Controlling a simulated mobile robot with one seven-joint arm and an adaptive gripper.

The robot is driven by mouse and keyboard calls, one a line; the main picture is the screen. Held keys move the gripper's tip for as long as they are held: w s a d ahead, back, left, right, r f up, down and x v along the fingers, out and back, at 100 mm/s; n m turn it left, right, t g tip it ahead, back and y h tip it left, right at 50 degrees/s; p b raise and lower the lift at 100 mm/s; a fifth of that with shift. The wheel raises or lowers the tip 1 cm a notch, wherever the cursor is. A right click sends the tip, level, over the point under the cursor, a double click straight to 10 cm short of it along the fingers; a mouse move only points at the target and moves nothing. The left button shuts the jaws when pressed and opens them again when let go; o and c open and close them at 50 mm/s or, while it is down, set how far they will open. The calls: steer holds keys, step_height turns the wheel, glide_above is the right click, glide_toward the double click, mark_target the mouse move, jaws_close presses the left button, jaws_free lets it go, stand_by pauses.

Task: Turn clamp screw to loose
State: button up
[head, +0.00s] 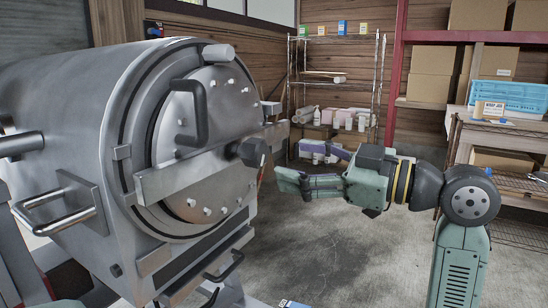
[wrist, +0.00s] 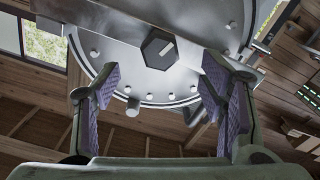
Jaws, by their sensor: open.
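The clamp screw is a dark hexagonal knob (head: 253,152) at the middle of a flat metal bar (head: 200,172) across the round door of a steel vessel (head: 75,110). In the wrist view the knob (wrist: 159,49) shows face-on with a light mark on it, ahead of the fingers and a little above the gap between them. My gripper (head: 300,170) is open and empty, to the right of the knob and apart from it. Its purple-padded fingers also show in the wrist view (wrist: 160,90), one on each side.
A curved handle (head: 190,110) stands out from the door, with several small bolts around the rim. A wire shelf (head: 335,90) with bottles and boxes is behind. A cart with a blue crate (head: 508,95) stands at the right. The concrete floor (head: 335,250) between is clear.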

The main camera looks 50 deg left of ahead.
steer(key=shift+v, duration=1.45)
